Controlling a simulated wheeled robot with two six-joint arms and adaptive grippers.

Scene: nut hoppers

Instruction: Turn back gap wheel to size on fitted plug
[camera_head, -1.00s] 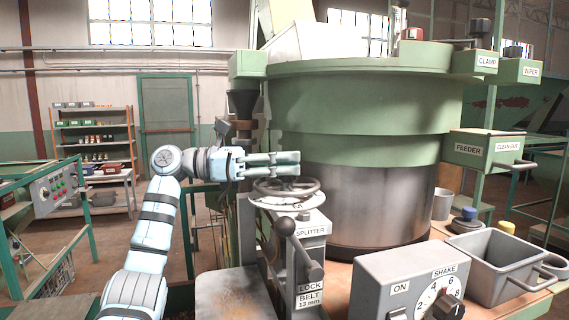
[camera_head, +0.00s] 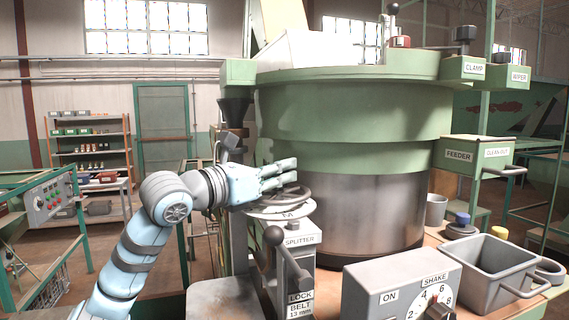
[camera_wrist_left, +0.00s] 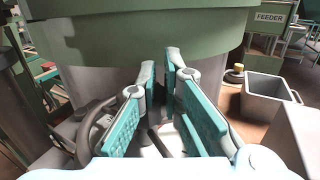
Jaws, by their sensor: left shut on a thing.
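The gap wheel (camera_head: 284,198) is a dark handwheel lying flat over a white dial plate (camera_head: 282,213) on top of the grey splitter post (camera_head: 300,240). The exact grip point is hidden by the fingers. I cannot make out a plug. My right gripper is not in view.
A large green and steel drum (camera_head: 350,130) stands just behind the wheel. A ball-ended lock lever (camera_head: 285,255) rises in front of the post. A grey shake control box (camera_head: 400,290) and a grey bin (camera_head: 490,270) are to the right.

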